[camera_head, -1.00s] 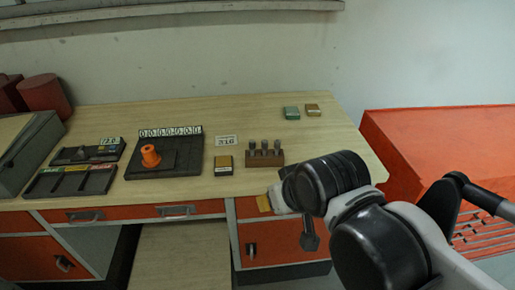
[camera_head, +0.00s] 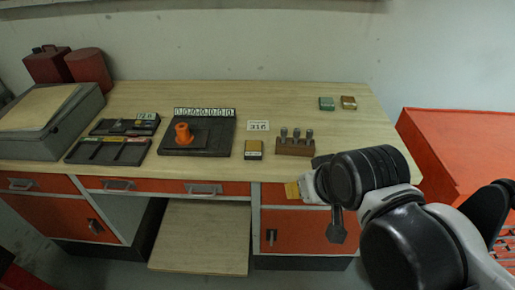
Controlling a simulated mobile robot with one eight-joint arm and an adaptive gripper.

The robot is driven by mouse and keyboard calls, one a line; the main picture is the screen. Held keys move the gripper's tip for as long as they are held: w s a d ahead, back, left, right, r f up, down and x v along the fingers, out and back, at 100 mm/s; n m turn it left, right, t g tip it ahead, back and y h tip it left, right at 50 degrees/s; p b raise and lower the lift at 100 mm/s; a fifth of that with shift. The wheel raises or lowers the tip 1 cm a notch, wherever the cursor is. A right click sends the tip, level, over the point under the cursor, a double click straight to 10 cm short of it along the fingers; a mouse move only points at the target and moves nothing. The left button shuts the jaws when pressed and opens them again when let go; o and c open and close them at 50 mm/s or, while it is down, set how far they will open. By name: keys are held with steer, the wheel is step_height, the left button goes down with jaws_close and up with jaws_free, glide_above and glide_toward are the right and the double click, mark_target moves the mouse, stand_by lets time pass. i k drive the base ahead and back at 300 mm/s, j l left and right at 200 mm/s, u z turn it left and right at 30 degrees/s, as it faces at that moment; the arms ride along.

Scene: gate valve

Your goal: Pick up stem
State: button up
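Three grey upright pins (camera_head: 296,135) stand in a brown block (camera_head: 295,149) on the bench. I cannot tell whether one of them is the stem. An orange flanged part (camera_head: 183,133) stands on a dark fixture board (camera_head: 215,142) left of the block. My gripper (camera_head: 318,192) is at the end of my black and grey arm, at the bench's front edge, just right of and nearer than the block. It appears apart from the pins. My wrist hides much of it, so its opening and any held thing cannot be made out.
A small yellow-topped box (camera_head: 253,149) and a number card (camera_head: 258,125) lie left of the block. Dark trays (camera_head: 108,151) lie farther left. Green (camera_head: 326,103) and brown (camera_head: 348,102) boxes sit at the back right. Bench (camera_head: 375,130) is clear right of the block.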

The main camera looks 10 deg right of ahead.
mark_target(284, 130)
steer(key=i+l+z, duration=0.15)
steer(key=i+z, duration=0.15)
steer(key=z, duration=0.15)
steer(key=i+l+z, duration=0.1)
steer(key=i+z, duration=0.2)
steer(key=z, duration=0.2)
